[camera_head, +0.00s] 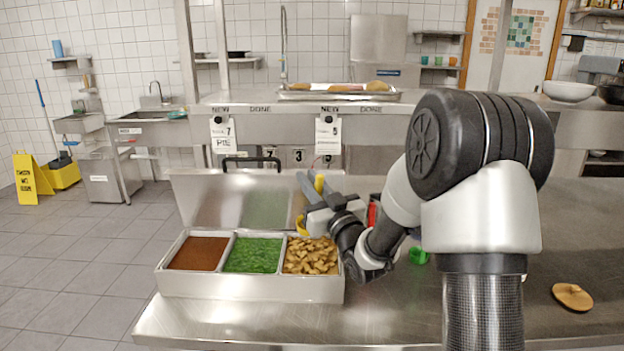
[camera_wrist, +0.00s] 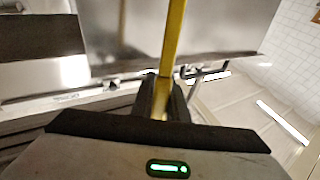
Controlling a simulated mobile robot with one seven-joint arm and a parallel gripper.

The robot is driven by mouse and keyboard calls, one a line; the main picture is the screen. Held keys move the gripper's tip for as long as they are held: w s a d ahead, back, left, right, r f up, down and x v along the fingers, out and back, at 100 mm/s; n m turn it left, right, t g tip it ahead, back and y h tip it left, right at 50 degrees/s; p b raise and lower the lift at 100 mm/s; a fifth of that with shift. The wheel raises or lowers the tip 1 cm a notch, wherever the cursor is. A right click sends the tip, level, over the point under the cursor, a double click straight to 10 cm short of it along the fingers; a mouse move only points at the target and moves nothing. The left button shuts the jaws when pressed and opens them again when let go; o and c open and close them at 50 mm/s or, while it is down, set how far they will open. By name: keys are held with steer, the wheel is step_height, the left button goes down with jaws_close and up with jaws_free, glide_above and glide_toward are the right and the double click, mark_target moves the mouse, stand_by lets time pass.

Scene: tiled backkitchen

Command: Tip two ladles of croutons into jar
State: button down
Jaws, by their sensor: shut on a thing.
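My gripper (camera_head: 312,186) is shut on the yellow handle of a ladle (camera_head: 319,183), above the back of the right-hand compartment of a steel tray (camera_head: 250,287). The handle (camera_wrist: 173,40) runs up from between my fingers (camera_wrist: 163,100) in the wrist view. A yellow part of the ladle, seemingly its bowl (camera_head: 301,224), shows at the back edge of the croutons (camera_head: 310,258); I cannot tell what it holds. No jar can be made out; my arm hides part of the counter. A round wooden lid (camera_head: 572,296) lies at the right.
The tray also holds red-brown (camera_head: 199,253) and green (camera_head: 252,254) fillings, with its raised steel cover (camera_head: 240,200) behind. A green object (camera_head: 418,256) and a red one (camera_head: 373,214) are partly hidden by my arm. The steel counter (camera_head: 390,322) is bare in front.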

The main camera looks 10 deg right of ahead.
mark_target(322, 187)
steer(key=shift+w+a+f+g+h+p, duration=0.1)
steer(key=shift+a+f+g+h+p, duration=0.15)
steer(key=shift+f+g+p, duration=0.45)
steer(key=shift+a+f+g+h+p, duration=0.25)
steer(key=shift+f+g+p, duration=0.25)
steer(key=shift+f+g, duration=0.3)
steer(key=shift+w+r+p, duration=0.2)
steer(key=shift+r+p, duration=0.25)
steer(key=shift+r, duration=0.4)
step_height(322, 187, up, 6)
steer(key=r+p, duration=0.1)
steer(key=p, duration=0.6)
steer(key=s+f+m+h, duration=0.1)
steer(key=s+d+f+m+h, duration=0.1)
steer(key=s+f+h, duration=0.1)
steer(key=s+d+f+m+h+p, duration=0.1)
steer(key=s+f+h, duration=0.1)
steer(key=shift+s+d+m+t, duration=0.2)
steer(key=shift+s+m+t, duration=0.1)
steer(key=shift+t, duration=0.1)
steer(key=shift+s+d+h, duration=0.1)
steer(key=shift+d+h, duration=0.15)
steer(key=shift+h, duration=0.05)
